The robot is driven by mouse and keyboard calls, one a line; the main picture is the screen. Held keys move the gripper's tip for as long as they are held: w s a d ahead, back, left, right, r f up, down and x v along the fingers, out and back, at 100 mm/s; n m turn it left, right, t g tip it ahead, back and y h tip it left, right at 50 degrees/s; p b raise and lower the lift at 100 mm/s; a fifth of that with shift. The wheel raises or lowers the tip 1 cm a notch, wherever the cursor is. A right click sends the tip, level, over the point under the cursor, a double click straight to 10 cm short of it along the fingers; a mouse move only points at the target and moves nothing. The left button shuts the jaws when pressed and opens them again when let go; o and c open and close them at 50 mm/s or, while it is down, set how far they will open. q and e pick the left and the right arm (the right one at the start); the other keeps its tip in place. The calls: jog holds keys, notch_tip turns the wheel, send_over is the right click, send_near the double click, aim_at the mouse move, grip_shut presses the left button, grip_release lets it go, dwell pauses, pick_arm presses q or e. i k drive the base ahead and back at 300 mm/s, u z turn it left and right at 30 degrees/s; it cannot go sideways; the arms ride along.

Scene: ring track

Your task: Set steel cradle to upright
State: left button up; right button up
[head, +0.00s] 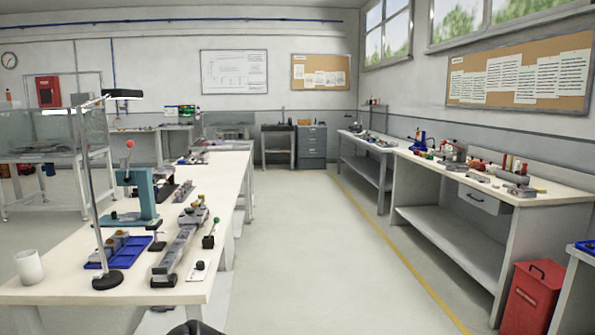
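I cannot surely pick out the steel cradle from this distance. A long grey metal fixture (181,243) with small parts on it lies along the right side of the near left workbench (130,288). I cannot tell whether the cradle is part of it, or how the cradle stands. A small dark piece with a green knob (209,240) is beside the fixture. A blue tray (120,251) with grey and brown parts lies to its left. Neither of my grippers can be made out in the head view.
On the near bench stand a teal press (145,196), a tall lamp (107,281) and a white cup (29,267). The floor aisle (310,240) is clear. Along the right are a workbench (545,194) with tools and a red bin (531,298).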

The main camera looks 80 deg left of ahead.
aim_at(159, 175)
jog(key=u, duration=3.35)
jog(key=i, duration=1.65)
jog(key=u, duration=0.05)
jog(key=k, duration=1.6)
jog(key=z, duration=1.05)
jog(key=i, duration=4.35)
